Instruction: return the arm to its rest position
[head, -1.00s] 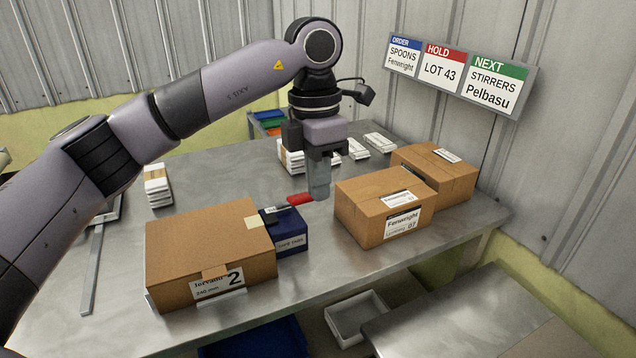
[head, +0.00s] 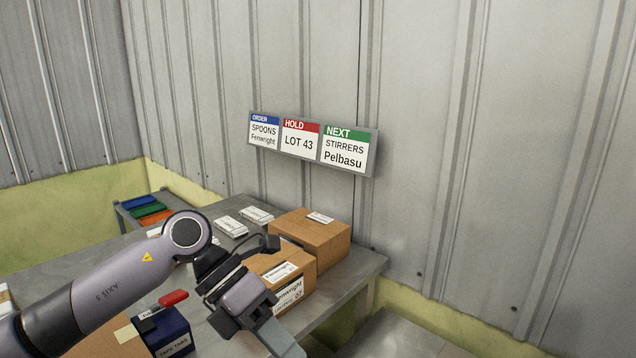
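My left arm comes in from the lower left and bends over the table's near part. Its gripper (head: 283,342) points down and right, in front of the nearer carton (head: 272,265) in the picture and hiding part of it. The fingers run to the bottom edge, and I cannot tell whether they are apart. Nothing held shows at them. My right gripper is not in view.
A second carton (head: 312,234) stands behind the nearer one. A dark blue tape-tabs box (head: 172,335) with a red-handled item (head: 173,298) is at lower left. White packets (head: 231,226) lie farther back. A sign board (head: 312,145) hangs on the wall. The right side is clear.

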